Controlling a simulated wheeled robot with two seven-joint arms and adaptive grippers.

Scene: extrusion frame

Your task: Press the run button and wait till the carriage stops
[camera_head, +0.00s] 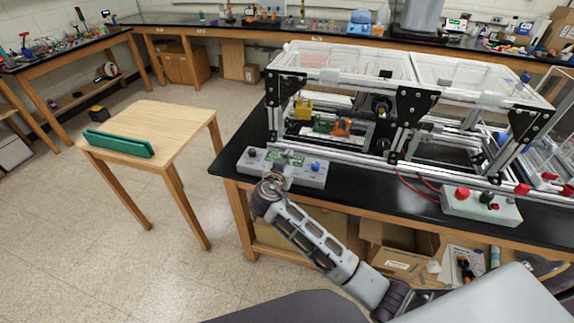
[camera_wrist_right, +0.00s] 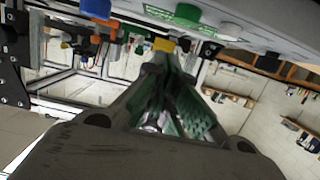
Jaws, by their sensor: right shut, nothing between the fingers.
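A light grey control box (camera_head: 310,178) with a green display, a dark knob and a blue knob (camera_head: 315,165) sits at the bench's front left corner. My right gripper (camera_head: 286,163) is shut and empty over the box's middle, covering part of its face. The wrist view shows a green button (camera_wrist_right: 187,12) and the blue knob (camera_wrist_right: 97,8) near the shut fingertips (camera_wrist_right: 166,50); I cannot tell whether they touch the button. An orange and green assembly (camera_head: 341,127), possibly the carriage, is inside the extrusion frame (camera_head: 409,105). My left gripper is not in view.
A second control box (camera_head: 482,209) with a red mushroom button stands at the bench's right front. A small wooden table (camera_head: 160,130) with a green bar (camera_head: 118,143) stands at left. Open floor lies between it and the bench. Cardboard boxes sit under the bench.

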